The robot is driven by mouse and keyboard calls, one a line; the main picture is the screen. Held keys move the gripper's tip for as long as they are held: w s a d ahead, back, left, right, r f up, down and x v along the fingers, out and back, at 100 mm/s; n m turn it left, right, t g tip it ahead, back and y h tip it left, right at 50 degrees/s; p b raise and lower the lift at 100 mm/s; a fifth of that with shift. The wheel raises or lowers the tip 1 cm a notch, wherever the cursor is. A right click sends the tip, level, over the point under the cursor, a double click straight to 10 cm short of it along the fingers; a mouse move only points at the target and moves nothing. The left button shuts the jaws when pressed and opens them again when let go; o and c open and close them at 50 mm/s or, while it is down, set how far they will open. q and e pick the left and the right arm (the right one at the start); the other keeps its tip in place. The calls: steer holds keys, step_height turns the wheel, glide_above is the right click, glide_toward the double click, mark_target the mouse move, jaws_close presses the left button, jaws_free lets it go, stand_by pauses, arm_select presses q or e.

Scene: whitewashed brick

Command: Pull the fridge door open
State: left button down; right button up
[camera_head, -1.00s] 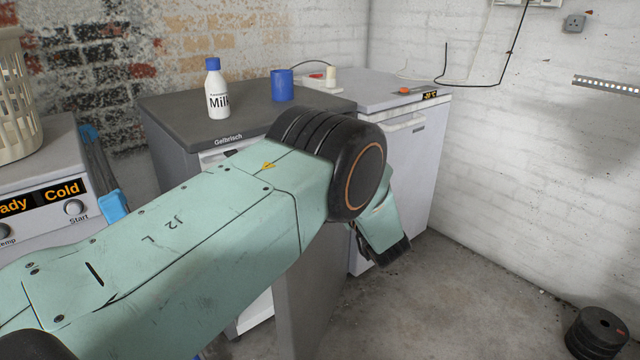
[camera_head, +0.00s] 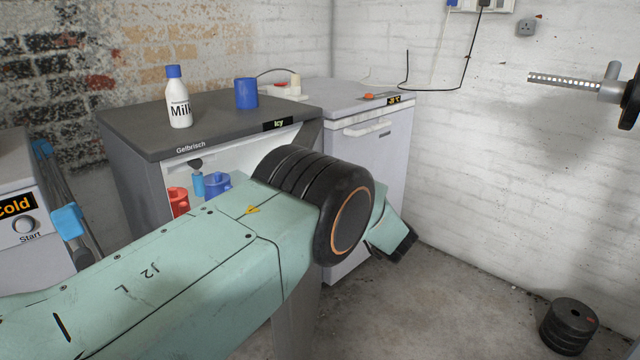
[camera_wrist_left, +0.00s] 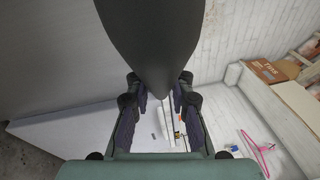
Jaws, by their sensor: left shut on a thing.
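The fridge (camera_head: 125,185) has a dark grey top and the word Gelbrisch on its front edge. Its front is open, with a white interior visible. Its grey door (camera_head: 297,322) stands swung out, largely hidden behind my left arm. In the left wrist view, my left gripper (camera_wrist_left: 158,92) is shut on a dark tapered piece, which appears to be the door's handle. In the head view my arm hides the grasp. My right gripper is not in view.
A red mug (camera_head: 178,202) and a blue mug (camera_head: 216,184) are inside the fridge. A milk bottle (camera_head: 179,105) and a blue cup (camera_head: 246,93) stand on top. A white appliance (camera_head: 385,150) stands to the right. Black weight discs (camera_head: 568,325) lie on the otherwise clear floor at right.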

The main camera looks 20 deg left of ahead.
arm_select(q)
steer(key=c, duration=1.2)
jaws_free()
steer(key=shift+o, duration=0.2)
